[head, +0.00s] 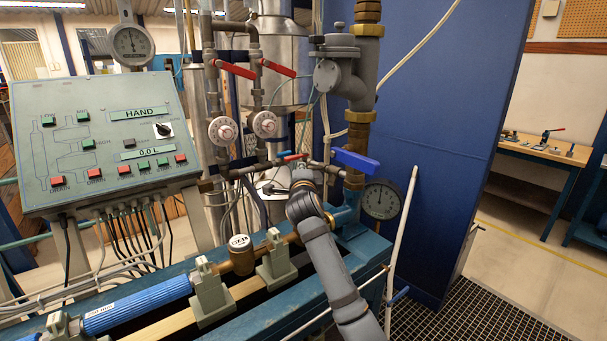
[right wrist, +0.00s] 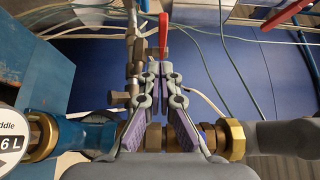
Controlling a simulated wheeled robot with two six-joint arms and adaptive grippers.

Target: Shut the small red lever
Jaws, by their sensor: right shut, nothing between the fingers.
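The small red lever (head: 292,157) sits on the thin horizontal pipe in the middle of the head view, just above and behind my right gripper (head: 301,174). In the right wrist view the red lever (right wrist: 163,35) points up the picture, directly beyond the fingertips of my right gripper (right wrist: 161,72). The fingers are closed together with nothing between them. The lever's lower end is close to the tips; I cannot tell whether they touch. My left gripper is not in view.
A large blue lever (head: 355,161) and a pressure gauge (head: 381,200) are right of the gripper. Two longer red levers (head: 235,70) (head: 278,68) are on the pipes above. A control panel (head: 103,140) stands left. Brass-fitted pipework (right wrist: 232,140) runs below the fingers.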

